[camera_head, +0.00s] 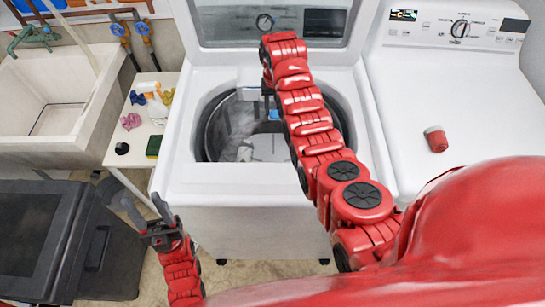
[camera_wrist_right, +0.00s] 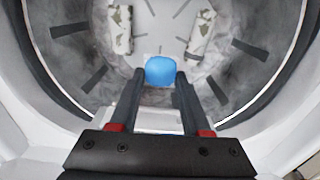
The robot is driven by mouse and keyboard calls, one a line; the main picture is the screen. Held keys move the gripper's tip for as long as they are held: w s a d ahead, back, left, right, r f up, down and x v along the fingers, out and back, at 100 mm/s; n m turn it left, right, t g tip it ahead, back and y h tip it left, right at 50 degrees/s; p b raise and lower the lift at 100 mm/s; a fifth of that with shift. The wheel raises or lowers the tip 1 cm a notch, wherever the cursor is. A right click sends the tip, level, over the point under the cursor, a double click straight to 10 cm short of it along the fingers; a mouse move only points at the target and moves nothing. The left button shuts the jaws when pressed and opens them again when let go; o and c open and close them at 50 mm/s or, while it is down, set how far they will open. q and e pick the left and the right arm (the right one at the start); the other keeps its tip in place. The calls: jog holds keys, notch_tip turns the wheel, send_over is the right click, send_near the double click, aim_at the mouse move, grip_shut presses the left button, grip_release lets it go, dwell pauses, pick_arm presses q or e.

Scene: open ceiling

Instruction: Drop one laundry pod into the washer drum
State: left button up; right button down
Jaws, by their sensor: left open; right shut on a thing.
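The white top-loading washer (camera_head: 175,180) stands open in the middle of the head view. Its round metal drum (camera_head: 215,130) is partly covered by my right arm. My right gripper (camera_wrist_right: 160,82) points down into the drum, which also shows in the right wrist view (camera_wrist_right: 85,65). It is shut on a blue laundry pod (camera_wrist_right: 160,70), held between the fingertips. In the head view a bit of the blue pod (camera_head: 273,114) shows beside the arm. My left gripper (camera_head: 132,198) is open and empty, low in front of the washer's left side.
A small white table (camera_head: 118,155) left of the washer holds colourful small items, a bottle and a dark sponge (camera_head: 154,146). A sink (camera_head: 70,115) stands further left. A second machine (camera_head: 420,95) at right carries a red-and-white cup (camera_head: 436,139). Two patterned pieces (camera_wrist_right: 202,33) lie in the drum.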

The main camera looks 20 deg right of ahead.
notch_tip(320, 180, down, 7)
jog(key=s+d+b, duration=0.1)
jog(key=shift+b, duration=0.3)
jog(key=shift+c, duration=1.4)
grip_release()
jog(key=shift+f, duration=0.1)
